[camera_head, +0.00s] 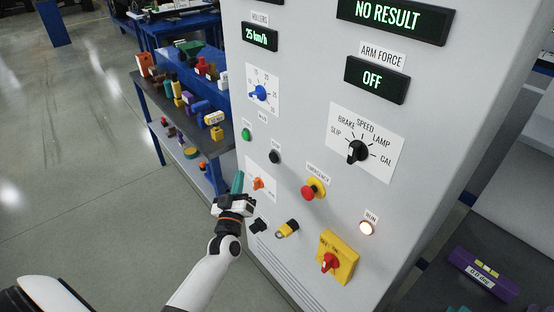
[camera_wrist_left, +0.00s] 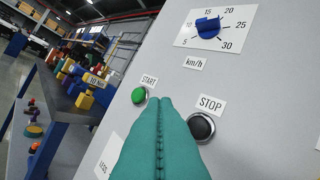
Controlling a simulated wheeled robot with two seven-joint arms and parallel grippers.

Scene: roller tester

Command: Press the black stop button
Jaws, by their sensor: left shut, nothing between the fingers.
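The black stop button (camera_head: 274,157) sits on the grey panel, right of the green start button (camera_head: 246,134). In the left wrist view the stop button (camera_wrist_left: 200,128) is under its STOP label (camera_wrist_left: 212,104), and the start button (camera_wrist_left: 139,96) is further left. My left gripper (camera_head: 238,182) is shut and empty, its teal fingers in front of the panel, below and left of the stop button. In the wrist view its fingertips (camera_wrist_left: 158,104) point between the two buttons; contact with the panel cannot be told.
The panel has a blue speed knob (camera_head: 259,93), an orange knob (camera_head: 258,183), a red emergency button (camera_head: 309,192), a black selector (camera_head: 357,151) and a lit RUN lamp (camera_head: 366,228). The rollers display (camera_head: 259,37) reads 25 km/h. A cluttered blue shelf (camera_head: 160,118) stands left.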

